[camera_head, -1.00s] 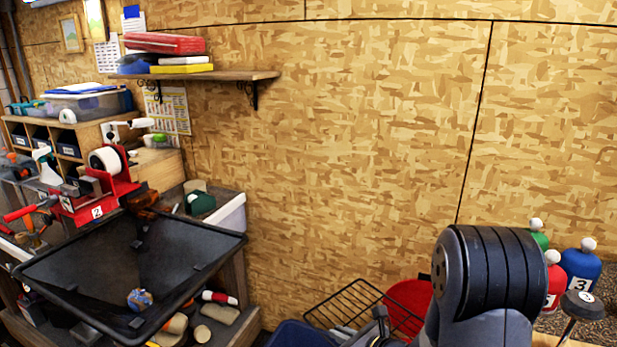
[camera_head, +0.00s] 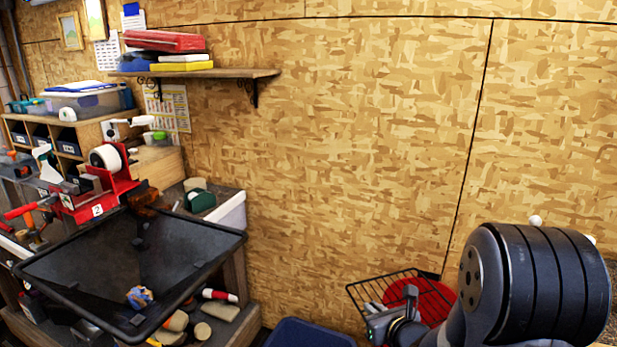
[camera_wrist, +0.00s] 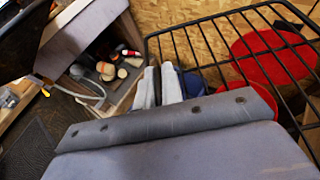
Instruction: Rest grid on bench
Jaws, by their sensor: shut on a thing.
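The grid is a black wire rack (camera_head: 380,279), held tilted in the air at the lower middle of the head view. My gripper (camera_head: 385,322) is at its near left side, partly hidden by my arm. In the wrist view the grid's bars (camera_wrist: 193,56) spread to the upper right, and the pale fingers of my gripper (camera_wrist: 158,86) are shut at its left part. The exact contact is hard to see. A bench (camera_head: 240,262) stands at the left, with a black tray (camera_head: 190,235) over it.
A red vise (camera_head: 100,205) stands behind the tray. Loose items lie on the shelf below. A blue bin (camera_head: 310,333) is at the bottom middle. Red round things (camera_wrist: 270,58) show behind the grid. A wall shelf (camera_head: 225,74) holds boxes. My arm hides most of the lower right.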

